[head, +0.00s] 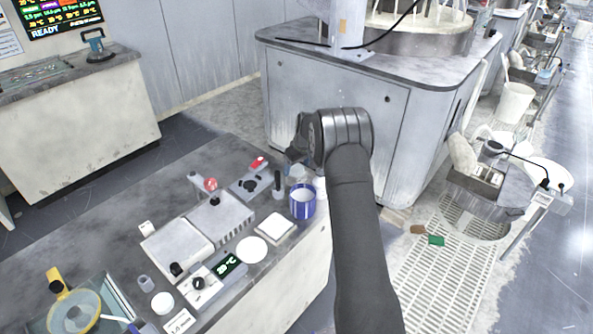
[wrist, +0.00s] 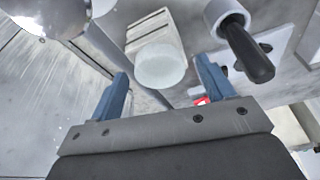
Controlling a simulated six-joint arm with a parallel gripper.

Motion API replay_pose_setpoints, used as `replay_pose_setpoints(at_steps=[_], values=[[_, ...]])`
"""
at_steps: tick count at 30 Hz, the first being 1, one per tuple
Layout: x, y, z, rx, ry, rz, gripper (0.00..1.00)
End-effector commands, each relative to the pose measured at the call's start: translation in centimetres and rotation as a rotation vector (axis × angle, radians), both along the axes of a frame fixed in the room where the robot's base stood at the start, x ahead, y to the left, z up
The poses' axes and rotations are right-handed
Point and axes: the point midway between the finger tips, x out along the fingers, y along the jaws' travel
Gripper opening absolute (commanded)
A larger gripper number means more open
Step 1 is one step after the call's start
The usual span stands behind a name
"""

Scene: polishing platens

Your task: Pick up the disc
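In the head view a flat white disc (head: 252,251) lies on the grey bench, next to a square white pad. A smaller white round piece (head: 162,302) lies farther left on the bench; I cannot tell which of the two is the task's disc. My gripper (wrist: 162,67) is open in the wrist view, its two blue fingers apart with nothing held between them. A pale round-ended piece (wrist: 160,66) appears beyond the gap between the fingers; I cannot tell whether it is a disc. In the head view my arm hides the fingers.
A blue-and-white cup (head: 303,201), a square white pad (head: 275,228) and a grey box-shaped device (head: 216,221) stand on the bench. A display (head: 228,265) sits near its front edge. In the wrist view a black handle (wrist: 246,50) rises close to the right finger.

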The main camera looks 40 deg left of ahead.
Motion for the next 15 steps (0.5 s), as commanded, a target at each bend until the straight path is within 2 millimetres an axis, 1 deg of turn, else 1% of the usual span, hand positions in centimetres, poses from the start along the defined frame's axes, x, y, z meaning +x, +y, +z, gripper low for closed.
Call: replay_pose_setpoints(at_steps=[1,7,15], values=[[0.0,-0.01,0.0,0.0,0.0,0.0,0.64],[0.0,-0.02,0.0,0.0,0.0,0.0,0.25],[0.02,-0.01,0.13,0.0,0.0,0.0,0.25]])
